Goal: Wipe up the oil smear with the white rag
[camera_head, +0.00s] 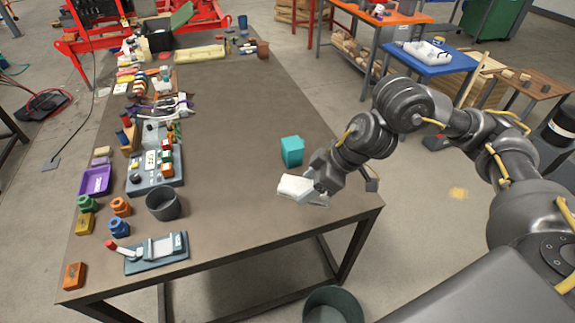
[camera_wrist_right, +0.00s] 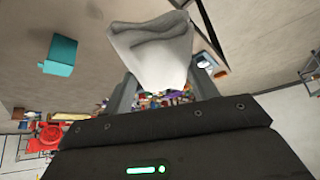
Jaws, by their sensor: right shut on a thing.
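The white rag (camera_head: 296,187) is in my right gripper (camera_head: 314,190), over the near right part of the brown table (camera_head: 245,130). The rag fills the space between the fingers in the right wrist view (camera_wrist_right: 150,50), folded and crumpled. I cannot tell whether it touches the tabletop. No oil smear shows clearly on the table; the rag and gripper hide a small part of it. My left gripper is out of view.
A teal block (camera_head: 292,151) stands just behind the rag. A dark grey cup (camera_head: 163,203), a purple tray (camera_head: 96,181) and several small parts crowd the table's left side. The table's middle is clear. A dark bin (camera_head: 333,305) stands on the floor at the front.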

